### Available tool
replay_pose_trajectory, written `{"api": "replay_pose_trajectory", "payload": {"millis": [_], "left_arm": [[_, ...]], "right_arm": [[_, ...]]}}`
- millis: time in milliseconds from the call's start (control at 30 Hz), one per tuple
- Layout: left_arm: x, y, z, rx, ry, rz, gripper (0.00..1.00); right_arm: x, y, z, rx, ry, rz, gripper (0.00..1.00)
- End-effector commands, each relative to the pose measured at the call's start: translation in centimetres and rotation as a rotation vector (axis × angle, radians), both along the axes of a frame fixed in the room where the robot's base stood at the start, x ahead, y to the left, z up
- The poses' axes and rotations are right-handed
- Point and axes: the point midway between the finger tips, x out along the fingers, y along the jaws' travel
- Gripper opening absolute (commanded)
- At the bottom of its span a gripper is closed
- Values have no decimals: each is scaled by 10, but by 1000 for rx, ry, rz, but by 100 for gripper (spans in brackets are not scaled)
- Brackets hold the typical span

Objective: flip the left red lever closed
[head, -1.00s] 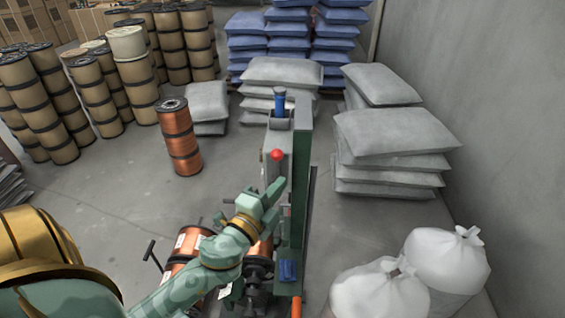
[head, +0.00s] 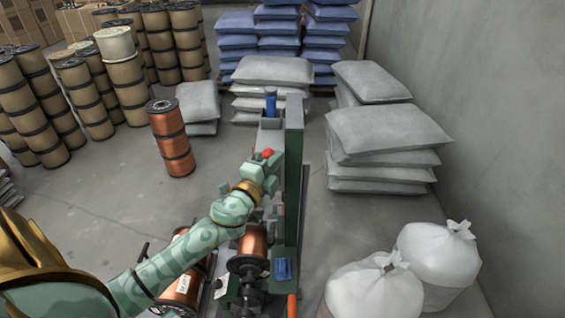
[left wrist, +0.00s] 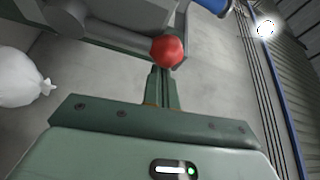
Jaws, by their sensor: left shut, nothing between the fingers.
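The red lever's round knob (head: 267,153) shows in the head view just beyond the tip of my left gripper (head: 270,168), beside the tall green post of the machine (head: 294,170). In the left wrist view the red knob (left wrist: 167,52) sits straight ahead of my left gripper's fingers (left wrist: 162,78). The fingers are together with nothing between them. The knob appears at or just past their tips; I cannot tell whether they touch. My right gripper is in neither view.
A copper spool (head: 252,245) sits on the machine beside my left arm, with another copper spool (head: 185,280) below the arm. A standing copper spool (head: 171,138) is on the floor behind. White bags (head: 375,290) and grey sacks (head: 385,145) lie to the right.

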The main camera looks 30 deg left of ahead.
Motion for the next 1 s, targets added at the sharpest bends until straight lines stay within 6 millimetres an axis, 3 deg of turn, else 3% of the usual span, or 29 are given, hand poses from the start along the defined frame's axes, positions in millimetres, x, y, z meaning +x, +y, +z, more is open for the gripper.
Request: {"api": "replay_pose_trajectory", "payload": {"millis": [367,1000], "left_arm": [[-1,1,0,-2,-2,0,0],[-6,11,-1,-103,-64,0,0]], "right_arm": [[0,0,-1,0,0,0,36],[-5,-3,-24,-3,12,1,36]]}}
